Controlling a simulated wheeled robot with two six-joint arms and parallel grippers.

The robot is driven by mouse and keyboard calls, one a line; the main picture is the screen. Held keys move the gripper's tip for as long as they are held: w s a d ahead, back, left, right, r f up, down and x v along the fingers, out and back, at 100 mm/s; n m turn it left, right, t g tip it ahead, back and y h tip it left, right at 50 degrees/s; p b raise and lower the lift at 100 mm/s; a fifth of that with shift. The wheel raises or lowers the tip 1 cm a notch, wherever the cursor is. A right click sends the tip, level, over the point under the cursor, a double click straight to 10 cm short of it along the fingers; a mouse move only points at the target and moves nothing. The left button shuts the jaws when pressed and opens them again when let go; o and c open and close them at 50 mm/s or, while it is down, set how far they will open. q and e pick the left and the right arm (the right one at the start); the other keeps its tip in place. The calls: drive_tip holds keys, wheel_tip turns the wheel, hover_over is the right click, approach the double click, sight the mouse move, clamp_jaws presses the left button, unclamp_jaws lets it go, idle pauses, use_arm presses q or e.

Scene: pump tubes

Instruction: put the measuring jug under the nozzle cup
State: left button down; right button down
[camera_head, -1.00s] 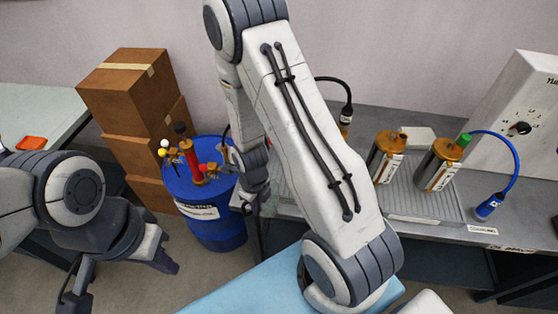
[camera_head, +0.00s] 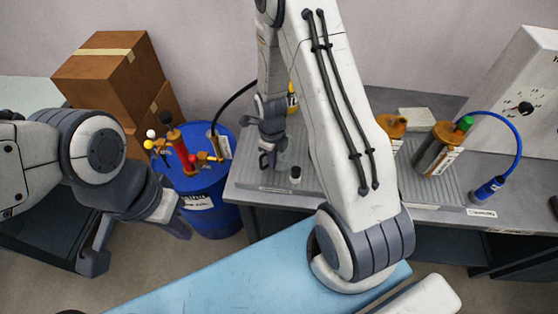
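I cannot make out a measuring jug in this view. An upright brown, cup-like holder (camera_head: 219,146) sits at the right of the blue drum's top; I cannot tell whether it is the nozzle cup. My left gripper (camera_head: 137,250) is open and empty, with its fingers spread in front of the drum, at the lower left. My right gripper (camera_head: 269,163) points down over the bench's left end, right of the drum. Whether its fingers are open or shut is unclear. A small white piece with a dark top (camera_head: 295,175) stands on the bench beside it.
Boxes (camera_head: 100,75) stand behind left. My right arm hides the bench's middle.

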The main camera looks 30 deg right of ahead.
drive_tip(key=shift+d, duration=0.1)
drive_tip(key=shift+f, duration=0.1)
drive_tip(key=shift+f, duration=0.2)
drive_tip(key=c, duration=1)
unclamp_jaws()
drive_tip(key=shift+r, duration=0.1)
drive_tip(key=shift+c, duration=0.2)
drive_tip(key=shift+r, duration=0.1)
